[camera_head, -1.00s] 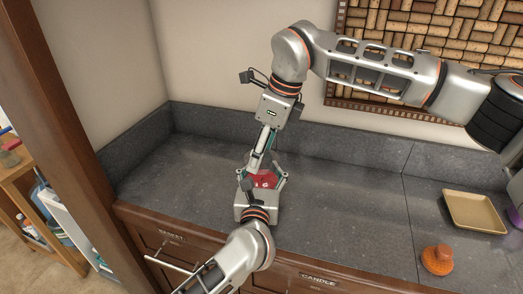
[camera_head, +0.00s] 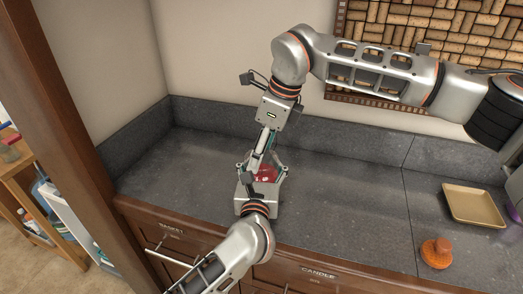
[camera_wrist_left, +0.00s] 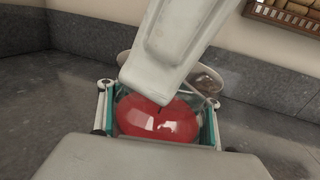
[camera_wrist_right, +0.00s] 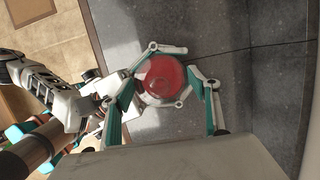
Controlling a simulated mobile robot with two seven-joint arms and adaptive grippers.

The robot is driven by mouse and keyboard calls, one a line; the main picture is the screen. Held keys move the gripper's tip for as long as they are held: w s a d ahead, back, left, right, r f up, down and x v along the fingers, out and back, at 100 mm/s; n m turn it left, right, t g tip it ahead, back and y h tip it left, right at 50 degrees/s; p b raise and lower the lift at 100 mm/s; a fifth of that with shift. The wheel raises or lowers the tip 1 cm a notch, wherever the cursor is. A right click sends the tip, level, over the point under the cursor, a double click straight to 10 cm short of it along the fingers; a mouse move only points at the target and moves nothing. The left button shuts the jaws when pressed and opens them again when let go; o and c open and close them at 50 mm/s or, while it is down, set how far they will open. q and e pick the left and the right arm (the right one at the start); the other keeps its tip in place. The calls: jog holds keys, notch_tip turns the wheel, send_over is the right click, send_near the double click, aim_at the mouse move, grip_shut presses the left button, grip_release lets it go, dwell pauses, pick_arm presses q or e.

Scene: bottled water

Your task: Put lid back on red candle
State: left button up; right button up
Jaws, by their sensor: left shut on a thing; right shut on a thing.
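The red candle (camera_head: 265,174) stands near the counter's front edge, partly hidden by both grippers. My left gripper (camera_head: 262,172) comes from the front and is shut around its sides; the candle also shows between those fingers in the left wrist view (camera_wrist_left: 155,120). My right gripper (camera_wrist_right: 170,78) reaches down from above and is shut on what looks like the clear glass lid (camera_wrist_left: 208,82), whose rim shows behind the candle in the left wrist view. In the right wrist view the lid and candle overlap; I cannot tell whether they touch.
A tan square tray (camera_head: 473,205) and an orange knobbed object (camera_head: 436,253) are on the counter at right. A purple object (camera_head: 516,212) shows at the right edge. The counter between is clear. A wall stands behind and a wooden post (camera_head: 70,120) at left.

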jog(key=shift+f, duration=0.55)
jog(key=o, duration=1.2)
jog(key=v, duration=1.2)
jog(key=shift+s, duration=0.1)
pick_arm(q)
jog(key=o, duration=2)
jog(key=shift+c, duration=0.2)
